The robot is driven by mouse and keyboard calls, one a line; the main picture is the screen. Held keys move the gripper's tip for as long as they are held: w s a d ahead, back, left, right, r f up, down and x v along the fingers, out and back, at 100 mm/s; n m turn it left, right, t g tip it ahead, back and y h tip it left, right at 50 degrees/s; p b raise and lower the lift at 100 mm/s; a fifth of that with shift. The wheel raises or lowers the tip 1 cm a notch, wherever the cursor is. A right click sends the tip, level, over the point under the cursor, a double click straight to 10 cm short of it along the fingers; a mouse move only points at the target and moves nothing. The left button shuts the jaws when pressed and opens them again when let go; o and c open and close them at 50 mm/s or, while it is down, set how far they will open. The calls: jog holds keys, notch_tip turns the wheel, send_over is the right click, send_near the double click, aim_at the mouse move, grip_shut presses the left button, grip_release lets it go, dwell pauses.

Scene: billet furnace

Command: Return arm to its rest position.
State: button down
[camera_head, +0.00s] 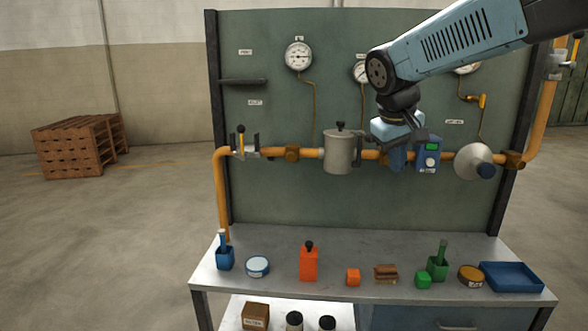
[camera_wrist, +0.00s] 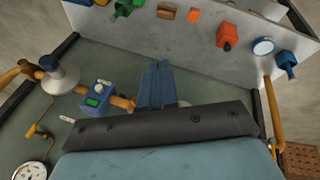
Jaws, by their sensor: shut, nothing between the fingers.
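My arm reaches in from the upper right in the head view, in front of the green panel (camera_head: 270,195). My gripper (camera_head: 397,166) hangs in front of the orange pipe (camera_head: 270,152), between the grey cylinder (camera_head: 339,155) and the blue meter box (camera_head: 428,155). In the wrist view my gripper (camera_wrist: 158,66) shows its blue fingers together, with nothing between them. The meter box (camera_wrist: 97,101) with a green display is beside the fingers there. I cannot tell whether the fingers touch the pipe. The gripper hides part of the pipe behind it.
The workbench (camera_head: 330,262) below holds a red bottle (camera_head: 308,262), an orange cube (camera_head: 353,277), a blue tray (camera_head: 510,277) and several small items. A grey cone-shaped fitting (camera_head: 470,162) is on the pipe at right. Wooden pallets (camera_head: 75,148) stand far left, with open floor between.

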jog(key=s+f+m+t+y, duration=0.1)
jog(key=s+f, duration=0.1)
jog(key=s, duration=0.7)
jog(key=s+d+f+m+y, duration=0.1)
jog(key=s+f+m, duration=0.1)
jog(key=s, duration=0.7)
jog(key=shift+d+f+t+y, duration=0.2)
jog(key=shift+f+t+y, duration=0.2)
jog(key=shift+f, duration=0.3)
